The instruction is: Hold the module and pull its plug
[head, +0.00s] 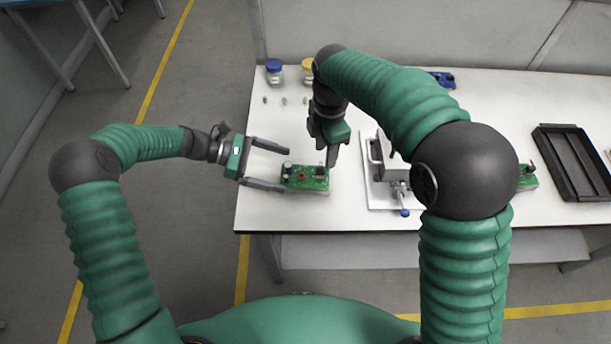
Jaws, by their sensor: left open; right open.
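A green circuit-board module (305,177) lies on the white table near its left front edge, with small dark and reddish parts on top. A plug cannot be told apart from these parts at this size. My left gripper (285,169) is open, its two fingers pointing right, with the tips at the module's left side. My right gripper (331,158) points down above the module's far right part. Its fingers are seen nearly edge-on, close to the board; I cannot tell whether they touch it.
A metal fixture on a white plate (378,196) with a blue-tipped lever stands right of the module. Another green board (526,177) sits partly behind my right arm. A black tray (572,162) lies at the far right. Jars with blue (274,72) and yellow (307,71) lids stand at the back.

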